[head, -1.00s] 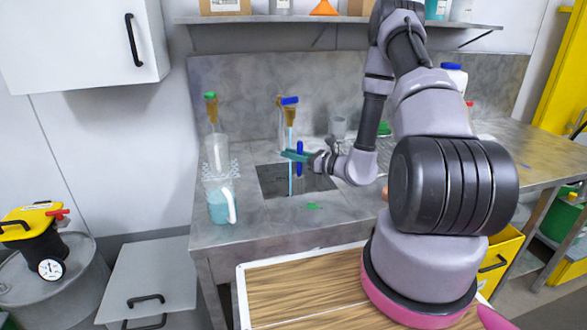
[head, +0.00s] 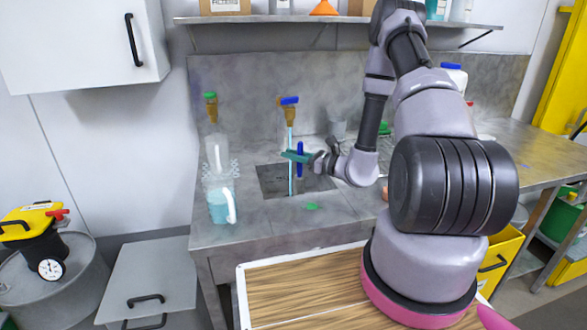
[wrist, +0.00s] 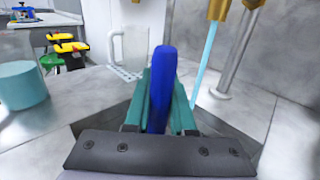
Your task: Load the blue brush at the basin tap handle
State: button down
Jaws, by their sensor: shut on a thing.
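My gripper (head: 298,156) has teal fingers and is shut on the blue brush (head: 300,160), which stands upright between them above the basin (head: 266,181). In the wrist view the brush (wrist: 160,88) rises between the teal fingers. The basin tap has a blue handle (head: 289,100) on a brass body, above and just left of the gripper. A light-blue stream of water (head: 290,150) falls from the tap beside the brush. In the wrist view the stream (wrist: 206,60) is to the right of the brush, apart from it. The brush's lower end is hidden in the wrist view.
A second tap with a green handle (head: 210,96) is at the left. Below it stand a clear jug (head: 217,152) and a jug of blue liquid (head: 220,206) on the worktop.

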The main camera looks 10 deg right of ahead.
dwell(0.4)
jog(key=s+r, duration=0.4)
jog(key=s, duration=0.1)
dwell(0.3)
dwell(0.4)
